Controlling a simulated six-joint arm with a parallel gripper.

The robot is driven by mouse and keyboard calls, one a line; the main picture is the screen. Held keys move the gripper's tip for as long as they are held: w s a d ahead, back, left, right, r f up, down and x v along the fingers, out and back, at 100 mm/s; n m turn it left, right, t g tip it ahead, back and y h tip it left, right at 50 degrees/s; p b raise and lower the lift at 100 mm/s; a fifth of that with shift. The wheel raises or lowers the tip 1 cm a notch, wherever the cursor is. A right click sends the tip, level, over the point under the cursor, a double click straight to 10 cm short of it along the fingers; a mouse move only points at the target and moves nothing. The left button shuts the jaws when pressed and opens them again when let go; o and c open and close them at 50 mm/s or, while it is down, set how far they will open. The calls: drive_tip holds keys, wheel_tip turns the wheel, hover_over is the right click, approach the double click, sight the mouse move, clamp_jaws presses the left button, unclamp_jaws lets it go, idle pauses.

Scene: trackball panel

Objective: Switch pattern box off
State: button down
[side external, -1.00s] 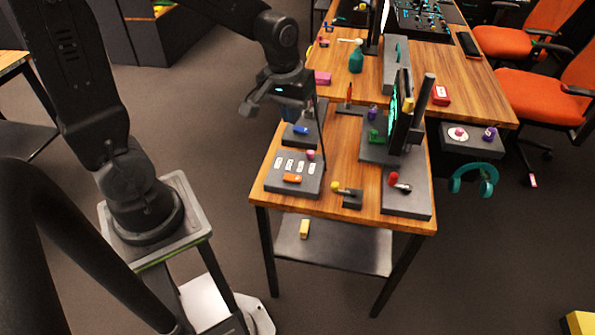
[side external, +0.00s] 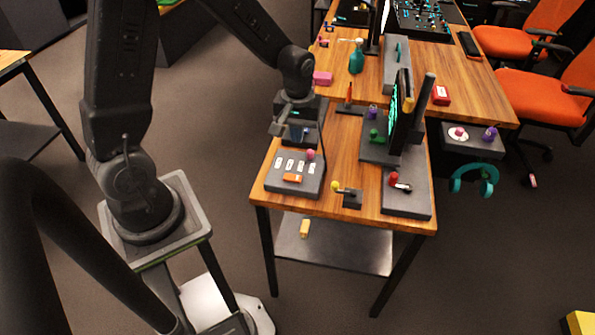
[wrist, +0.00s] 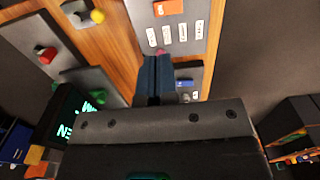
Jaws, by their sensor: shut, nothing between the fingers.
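I cannot tell for sure which unit is the pattern box. A grey labelled panel (side external: 273,184) on the near table carries several white labels, an orange switch (side external: 292,179) and a pink knob (side external: 310,155). It also shows at the top of the wrist view, with the orange switch (wrist: 168,7). Behind it is a smaller grey box with a blue control (wrist: 185,83), mostly hidden by my gripper in the side view. My gripper (side external: 277,130) is shut and empty, above the table's left edge. In the wrist view its fingertips (wrist: 155,62) appear just below the pink knob (wrist: 160,51).
A yellow-knobbed lever (side external: 336,186) and a red-knobbed unit (side external: 394,179) stand to the right. A dark upright screen (side external: 402,115) stands behind them. A yellow block (side external: 304,228) is on the lower shelf. Bare wood lies between the units.

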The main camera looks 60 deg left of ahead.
sight(292, 177)
wheel_tip(292, 177, down, 13)
drive_tip(key=shift+f, duration=0.1)
idle(0.3)
drive_tip(key=shift+f, duration=0.1)
idle(0.3)
drive_tip(key=shift+s, duration=0.1)
drive_tip(key=shift+s+a+r, duration=0.35)
drive_tip(key=shift+s+a, duration=0.1)
drive_tip(key=shift+a, duration=0.05)
wheel_tip(292, 177, up, 14)
drive_tip(key=w+d, duration=0.1)
drive_tip(key=shift+w+d, duration=0.2)
idle(0.5)
